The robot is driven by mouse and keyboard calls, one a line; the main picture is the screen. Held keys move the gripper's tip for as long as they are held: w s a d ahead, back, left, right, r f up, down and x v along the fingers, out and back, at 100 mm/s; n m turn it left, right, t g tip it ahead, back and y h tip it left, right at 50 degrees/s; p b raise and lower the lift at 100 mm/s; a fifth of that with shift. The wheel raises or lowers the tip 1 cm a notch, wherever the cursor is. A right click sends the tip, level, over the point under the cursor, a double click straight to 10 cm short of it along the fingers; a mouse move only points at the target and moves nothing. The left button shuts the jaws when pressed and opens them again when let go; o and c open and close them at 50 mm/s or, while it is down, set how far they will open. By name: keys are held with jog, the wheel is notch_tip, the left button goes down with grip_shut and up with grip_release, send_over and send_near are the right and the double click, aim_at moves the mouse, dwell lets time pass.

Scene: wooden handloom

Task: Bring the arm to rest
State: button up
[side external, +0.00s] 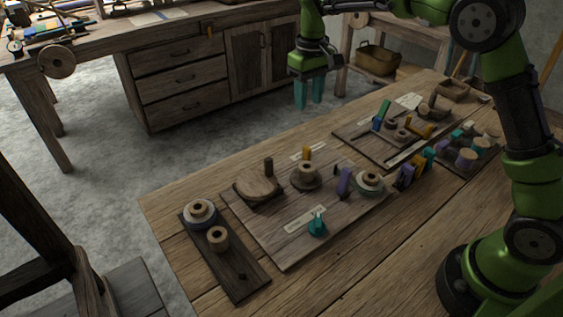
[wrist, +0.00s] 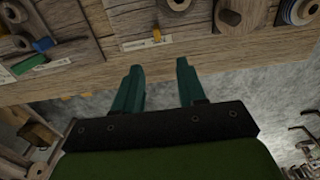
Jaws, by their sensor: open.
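My gripper (side external: 308,94) has teal fingers and hangs at the end of my green arm, beyond the far edge of the wooden table (side external: 178,193). In the side view the fingers point down over the floor. In the wrist view my gripper (wrist: 161,75) shows two teal fingers set apart, with nothing between them. The table's edge (wrist: 100,73) lies beyond the fingertips in that view. The fingers touch nothing that I can see.
A board (side external: 283,250) with spools and pegs lies on the table, beside a dark narrow board (side external: 237,272) with two spools. Another board (side external: 362,148) with small parts lies further right. A drawer cabinet (side external: 178,88) stands behind. Grey floor (side external: 110,145) is clear between.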

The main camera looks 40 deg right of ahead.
jog(key=s+r+m+t+y, duration=0.1)
jog(key=s+r+m+t, duration=0.1)
jog(key=s, duration=1.1)
jog(key=s+r+m+t+y, duration=0.1)
jog(key=s+r+t, duration=0.3)
jog(key=s, duration=0.9)
jog(key=shift+m+t, duration=0.5)
jog(key=shift+t, duration=0.1)
jog(key=shift+a, duration=0.1)
jog(key=shift+c, duration=0.4)
